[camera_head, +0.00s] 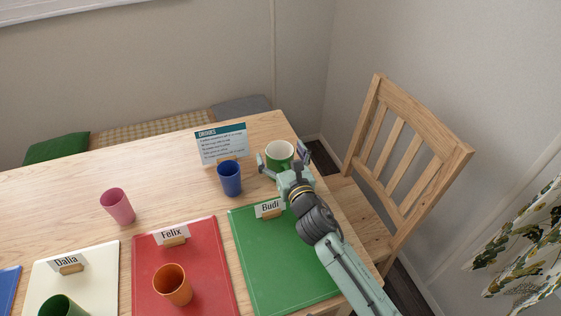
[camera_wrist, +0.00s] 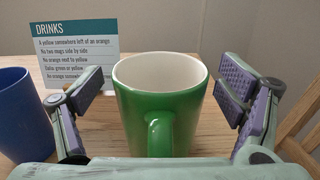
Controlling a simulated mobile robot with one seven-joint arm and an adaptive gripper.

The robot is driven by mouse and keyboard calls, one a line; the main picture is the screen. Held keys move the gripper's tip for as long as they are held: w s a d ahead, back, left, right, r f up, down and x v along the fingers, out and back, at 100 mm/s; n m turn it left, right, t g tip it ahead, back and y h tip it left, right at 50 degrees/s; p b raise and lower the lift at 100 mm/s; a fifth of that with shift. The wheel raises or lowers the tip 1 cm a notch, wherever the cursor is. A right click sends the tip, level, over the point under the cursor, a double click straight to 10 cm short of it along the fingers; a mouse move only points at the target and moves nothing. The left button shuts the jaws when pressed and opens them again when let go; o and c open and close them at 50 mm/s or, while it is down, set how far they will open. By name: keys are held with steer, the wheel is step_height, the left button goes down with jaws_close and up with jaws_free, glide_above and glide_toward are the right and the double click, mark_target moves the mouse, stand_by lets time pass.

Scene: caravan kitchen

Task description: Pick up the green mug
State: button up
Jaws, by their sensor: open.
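The green mug (camera_head: 279,154) with a white inside stands upright on the table near its far right corner. My gripper (camera_head: 284,158) is open with its fingers to either side of the mug. In the wrist view the green mug (camera_wrist: 160,103) stands between the two spread fingers of my gripper (camera_wrist: 166,95), its handle facing the camera. The mug's base is partly hidden by my gripper's body.
A blue cup (camera_head: 229,178) stands left of the mug, close to my left finger in the wrist view. A drinks sign (camera_head: 222,144) stands behind it. A green mat (camera_head: 277,262) lies in front. A wooden chair (camera_head: 405,160) stands to the right. Pink (camera_head: 117,206) and orange (camera_head: 172,285) cups are farther left.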

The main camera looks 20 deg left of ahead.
steer(key=shift+c, duration=0.3)
steer(key=c, duration=1.5)
